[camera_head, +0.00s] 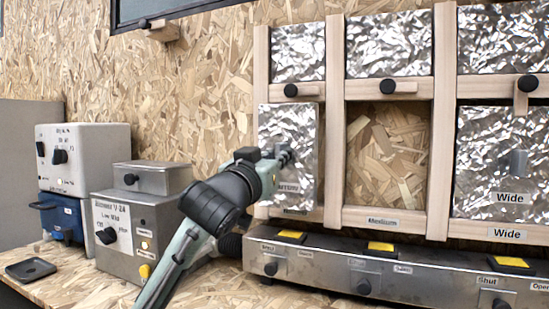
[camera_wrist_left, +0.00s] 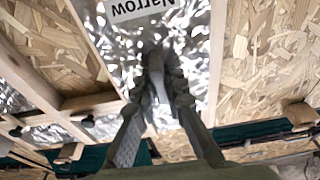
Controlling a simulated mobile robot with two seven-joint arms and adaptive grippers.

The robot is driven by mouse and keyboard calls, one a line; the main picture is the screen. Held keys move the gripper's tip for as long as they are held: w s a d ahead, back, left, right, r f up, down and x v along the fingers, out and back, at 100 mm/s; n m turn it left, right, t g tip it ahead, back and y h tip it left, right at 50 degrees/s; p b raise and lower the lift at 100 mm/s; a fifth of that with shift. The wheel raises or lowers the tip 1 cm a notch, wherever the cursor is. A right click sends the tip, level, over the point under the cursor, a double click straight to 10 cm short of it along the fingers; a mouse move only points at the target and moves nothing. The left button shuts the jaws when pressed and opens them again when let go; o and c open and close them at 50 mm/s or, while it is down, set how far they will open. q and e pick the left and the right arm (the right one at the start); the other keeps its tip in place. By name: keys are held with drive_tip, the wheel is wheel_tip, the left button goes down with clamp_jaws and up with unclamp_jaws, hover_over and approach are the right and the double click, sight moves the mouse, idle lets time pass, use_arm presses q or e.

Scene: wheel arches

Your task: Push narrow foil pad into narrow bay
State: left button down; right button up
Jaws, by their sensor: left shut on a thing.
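The narrow foil pad (camera_head: 288,122) is a crinkled silver slab standing in front of the narrow bay at the left of the wooden frame. It covers most of the opening, and its right side edge shows, so it seems to stand proud of the frame. My left gripper (camera_head: 283,157) is shut on the pad's grey handle and partly hides its label. In the left wrist view the pad (camera_wrist_left: 190,30) shows its upside-down Narrow label, with my left gripper (camera_wrist_left: 168,88) closed around the handle. The narrow bay's own label (camera_head: 296,211) is partly hidden. My right gripper is not in view.
The medium bay (camera_head: 388,160) is empty, showing chipboard. The wide foil pad (camera_head: 490,150) is at the right bay. Wooden turn latches with black knobs (camera_head: 291,90) sit above the bays. A metal control strip (camera_head: 400,270) runs below; grey boxes (camera_head: 145,220) stand left.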

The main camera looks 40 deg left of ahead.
use_arm(q)
drive_tip(key=shift+f+x, duration=0.2)
drive_tip(key=shift+x, duration=0.9)
drive_tip(key=x, duration=0.3)
drive_tip(key=f+p+x, duration=0.1)
drive_tip(key=x, duration=0.1)
drive_tip(key=shift+w, duration=0.2)
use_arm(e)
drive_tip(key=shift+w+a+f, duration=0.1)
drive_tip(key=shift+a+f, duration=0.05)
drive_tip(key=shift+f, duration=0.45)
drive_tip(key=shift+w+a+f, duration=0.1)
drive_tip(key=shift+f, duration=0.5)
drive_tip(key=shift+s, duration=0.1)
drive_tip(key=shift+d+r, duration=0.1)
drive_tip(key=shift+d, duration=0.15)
